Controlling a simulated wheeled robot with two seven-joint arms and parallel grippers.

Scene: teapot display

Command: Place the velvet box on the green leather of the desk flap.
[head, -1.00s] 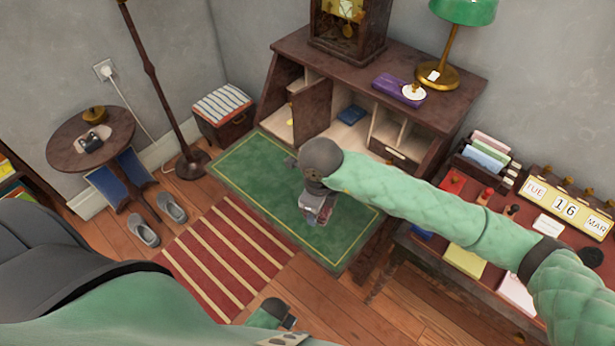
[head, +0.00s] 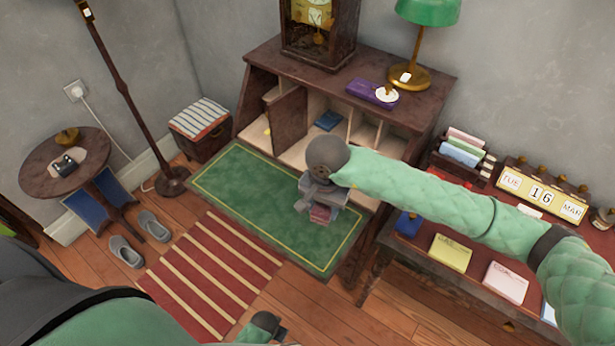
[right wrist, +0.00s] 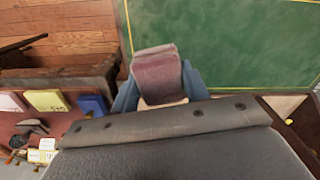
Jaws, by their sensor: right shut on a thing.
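The desk flap is folded down, with green leather (head: 250,195) framed by a thin gold line; the leather also fills the top right of the right wrist view (right wrist: 220,45). My right gripper (head: 323,206) is over the flap's right part in the head view. It is shut on a small dusky red box (right wrist: 157,72), which I take to be the velvet box. The box also shows below the gripper in the head view (head: 321,214). I cannot tell whether it touches the leather.
Behind the flap stand open cubbyholes with a small blue item (head: 328,121). A purple case (head: 368,91) and a green lamp (head: 428,12) are on the desk top. At right is a red-topped table with notepads (head: 450,252). The flap's left part is bare.

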